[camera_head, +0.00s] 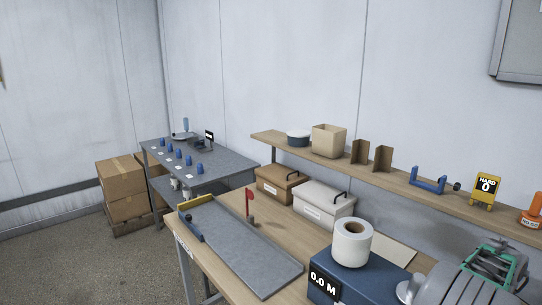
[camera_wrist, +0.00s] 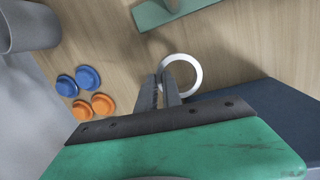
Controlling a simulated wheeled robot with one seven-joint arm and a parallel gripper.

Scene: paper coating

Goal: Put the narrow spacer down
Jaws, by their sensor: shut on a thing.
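My gripper (camera_wrist: 166,82) shows in the wrist view with its two dark fingers close together. They are shut on the left side of a thin white ring (camera_wrist: 197,73), which looks like the narrow spacer. Bare wooden tabletop shows through the ring. I cannot tell whether the ring touches the table or hangs above it. In the head view, my green gripper body (camera_head: 493,262) is at the lower right; its fingertips and the ring are hidden there.
In the wrist view, blue caps (camera_wrist: 88,77) and orange caps (camera_wrist: 102,104) lie left of the fingers, a teal plate (camera_wrist: 150,15) lies beyond, and a dark blue block (camera_wrist: 290,105) stands right. In the head view, a white roll (camera_head: 351,262) stands on the blue unit (camera_head: 375,280).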

